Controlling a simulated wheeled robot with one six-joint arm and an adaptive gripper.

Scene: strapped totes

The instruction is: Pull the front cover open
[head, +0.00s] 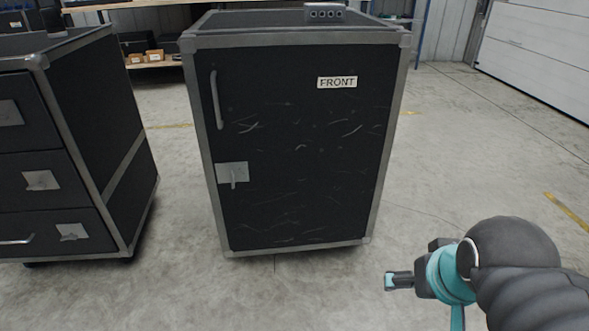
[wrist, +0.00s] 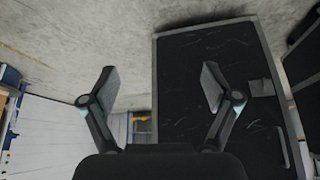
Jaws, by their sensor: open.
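The front cover (head: 300,190) is a black, scuffed panel with a "FRONT" label (head: 337,82), set in a grey metal frame on a tall case. It looks shut. A long vertical handle (head: 216,100) is at its upper left, and a metal latch plate (head: 232,174) with a small lever sits below it. In the wrist view the cover (wrist: 215,70) appears turned over, with the latch plate (wrist: 261,87) and the handle (wrist: 283,148) at right. My gripper (head: 388,281) is to the right of the case and in front of it, apart from the cover. Its fingers (wrist: 158,78) are spread and empty.
A black drawer case (head: 135,165) stands to the left, with a gap of floor between. A small grey block (head: 325,12) sits on top of the case. Shelving with boxes (head: 145,58) is behind. The concrete floor (head: 330,285) in front is clear.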

